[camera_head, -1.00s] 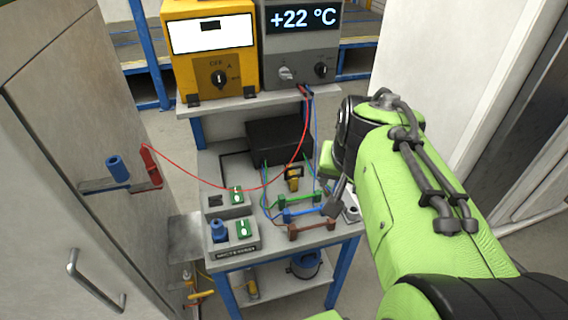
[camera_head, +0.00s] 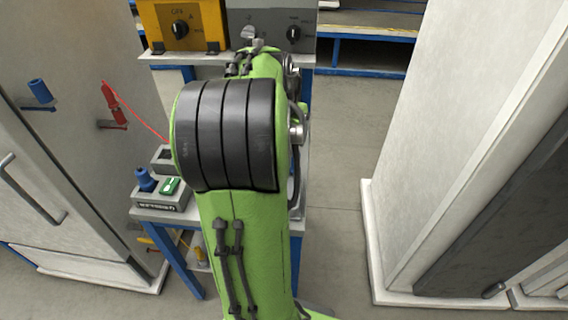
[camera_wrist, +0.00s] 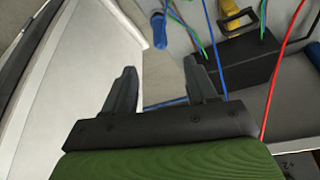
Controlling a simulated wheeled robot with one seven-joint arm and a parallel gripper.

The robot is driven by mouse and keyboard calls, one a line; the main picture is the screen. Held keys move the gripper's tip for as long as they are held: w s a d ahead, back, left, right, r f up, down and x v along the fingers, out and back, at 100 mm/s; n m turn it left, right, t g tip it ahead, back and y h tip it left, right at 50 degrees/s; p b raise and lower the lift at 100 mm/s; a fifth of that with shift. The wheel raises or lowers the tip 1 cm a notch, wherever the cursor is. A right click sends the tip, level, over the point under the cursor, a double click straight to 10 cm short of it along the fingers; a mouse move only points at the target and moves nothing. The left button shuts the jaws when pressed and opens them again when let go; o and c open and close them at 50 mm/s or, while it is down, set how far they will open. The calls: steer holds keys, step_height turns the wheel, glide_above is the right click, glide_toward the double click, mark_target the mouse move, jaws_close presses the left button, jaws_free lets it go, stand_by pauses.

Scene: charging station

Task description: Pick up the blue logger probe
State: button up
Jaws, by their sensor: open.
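My gripper (camera_wrist: 161,72) shows in the wrist view with its two dark fingers wide apart and nothing between them. A blue piece with a rounded end (camera_wrist: 159,31) lies just beyond the fingertips, above the gap in the picture and apart from them; it may be the logger probe. A thin blue cable (camera_wrist: 214,45) runs to the right of it. In the head view my arm hides my gripper and most of the bench top. Two other blue cylinders show there, one on the left cabinet (camera_head: 40,92) and one at the bench's control box (camera_head: 145,180).
A black box (camera_wrist: 235,62), a yellow part (camera_wrist: 234,12) and a red cable (camera_wrist: 285,65) are right of the fingers in the wrist view. In the head view a red handle (camera_head: 112,103) is on the left cabinet. Open floor (camera_head: 335,200) lies right of the bench.

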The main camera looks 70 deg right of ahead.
mark_target(296, 161)
steer(key=b+x, duration=0.3)
steer(key=x, duration=0.7)
steer(key=shift+w+d+f, duration=0.1)
steer(key=shift+f, duration=0.2)
steer(key=b+x, duration=0.2)
steer(key=x, duration=0.3)
steer(key=shift+c, duration=0.9)
jaws_close()
